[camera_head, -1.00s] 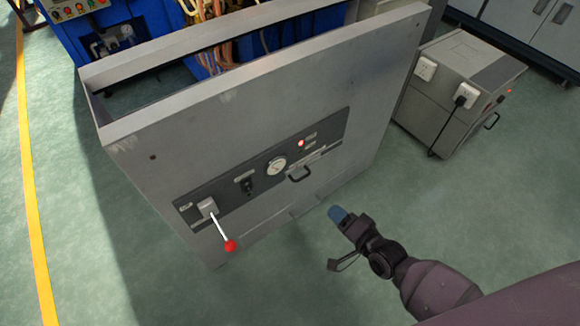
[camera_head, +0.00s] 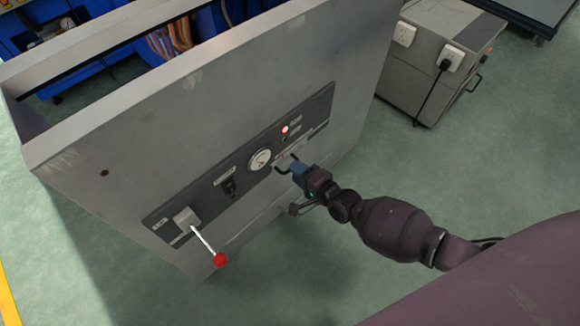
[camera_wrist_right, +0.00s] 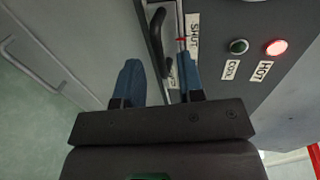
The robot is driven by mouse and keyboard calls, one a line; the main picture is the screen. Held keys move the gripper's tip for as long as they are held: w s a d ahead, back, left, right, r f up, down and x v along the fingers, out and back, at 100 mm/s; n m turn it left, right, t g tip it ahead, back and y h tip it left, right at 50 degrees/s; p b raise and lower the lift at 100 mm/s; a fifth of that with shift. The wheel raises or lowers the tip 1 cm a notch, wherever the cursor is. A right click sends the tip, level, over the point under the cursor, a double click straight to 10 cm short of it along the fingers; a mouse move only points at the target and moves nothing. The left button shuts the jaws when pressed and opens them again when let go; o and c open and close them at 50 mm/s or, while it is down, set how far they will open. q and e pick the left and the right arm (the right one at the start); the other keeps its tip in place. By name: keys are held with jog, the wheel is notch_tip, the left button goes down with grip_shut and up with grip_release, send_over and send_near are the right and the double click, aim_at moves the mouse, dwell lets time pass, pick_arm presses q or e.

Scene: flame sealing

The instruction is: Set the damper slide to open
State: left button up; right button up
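The damper slide's black handle (camera_head: 279,168) is at the right end of the dark control panel (camera_head: 228,186), partly hidden by my right gripper (camera_head: 297,169). In the right wrist view the handle (camera_wrist_right: 156,38) lies in a grey track, with a red mark beside the label SHUT (camera_wrist_right: 194,35). A second label (camera_wrist_right: 174,74) is partly covered and hard to read. My right gripper (camera_wrist_right: 161,62) is open, its blue fingers on either side of the handle's near end in that view. I cannot tell whether they touch it. My left gripper is not in view.
The panel also holds a round gauge (camera_head: 260,160), a black switch (camera_head: 228,185) and a red-knobbed lever (camera_head: 220,260). The HOT lamp (camera_wrist_right: 277,47) glows red; the COOL lamp (camera_wrist_right: 239,46) is dark green. A grey cabinet (camera_head: 432,60) stands behind right. Floor at right is clear.

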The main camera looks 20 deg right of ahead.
aim_at(295, 159)
jog(key=shift+x, duration=1.55)
jog(key=shift+c, duration=0.4)
grip_shut()
